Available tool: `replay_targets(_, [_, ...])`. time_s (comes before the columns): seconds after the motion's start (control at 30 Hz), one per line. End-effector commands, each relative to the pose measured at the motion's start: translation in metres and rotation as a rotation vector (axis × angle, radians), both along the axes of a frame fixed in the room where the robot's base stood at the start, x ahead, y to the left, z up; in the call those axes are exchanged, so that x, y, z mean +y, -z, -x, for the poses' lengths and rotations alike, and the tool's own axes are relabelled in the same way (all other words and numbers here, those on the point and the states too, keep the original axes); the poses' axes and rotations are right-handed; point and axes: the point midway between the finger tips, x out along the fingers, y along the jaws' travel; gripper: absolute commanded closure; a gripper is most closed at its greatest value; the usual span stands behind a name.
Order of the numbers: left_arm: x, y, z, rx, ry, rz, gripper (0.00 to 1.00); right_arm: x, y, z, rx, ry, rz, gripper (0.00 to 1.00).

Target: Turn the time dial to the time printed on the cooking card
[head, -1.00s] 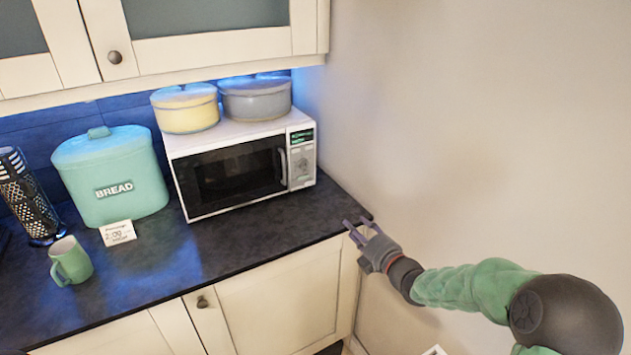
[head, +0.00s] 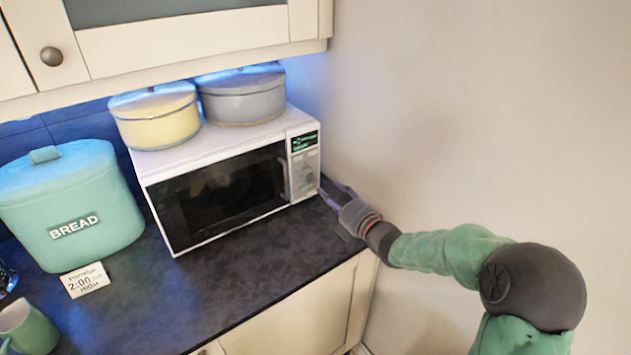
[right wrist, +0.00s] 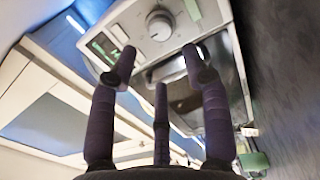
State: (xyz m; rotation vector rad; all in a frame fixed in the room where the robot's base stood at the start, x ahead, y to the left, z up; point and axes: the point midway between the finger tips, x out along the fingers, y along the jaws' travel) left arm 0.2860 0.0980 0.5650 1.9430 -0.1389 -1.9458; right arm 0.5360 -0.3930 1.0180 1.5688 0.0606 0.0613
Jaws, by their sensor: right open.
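The white microwave (head: 220,190) stands on the dark counter. Its control panel (head: 304,165) is at its right front, with a lit green display (head: 304,142). In the right wrist view the round time dial (right wrist: 160,25) shows clearly, ahead of the fingers and apart from them. The cooking card (head: 85,280) stands before the bread bin and reads 2:00, with smaller text that is hard to read. My right gripper (head: 330,194) is open and empty, close to the lower right corner of the microwave; it also shows in the right wrist view (right wrist: 160,70). My left gripper is not in view.
A yellow pot (head: 155,118) and a grey pot (head: 242,98) sit on the microwave. The green bread bin (head: 70,208) and a green mug (head: 28,328) stand to the left. A bare wall (head: 480,110) is close on the right. The counter before the microwave is clear.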

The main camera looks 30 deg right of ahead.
Motion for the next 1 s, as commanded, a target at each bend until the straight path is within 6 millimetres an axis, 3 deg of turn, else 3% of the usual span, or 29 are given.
replay_targets(1.0, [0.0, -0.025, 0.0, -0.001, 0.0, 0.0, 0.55, 0.008, -0.001, -0.087, 0.0, -0.002, -0.002, 0.52])
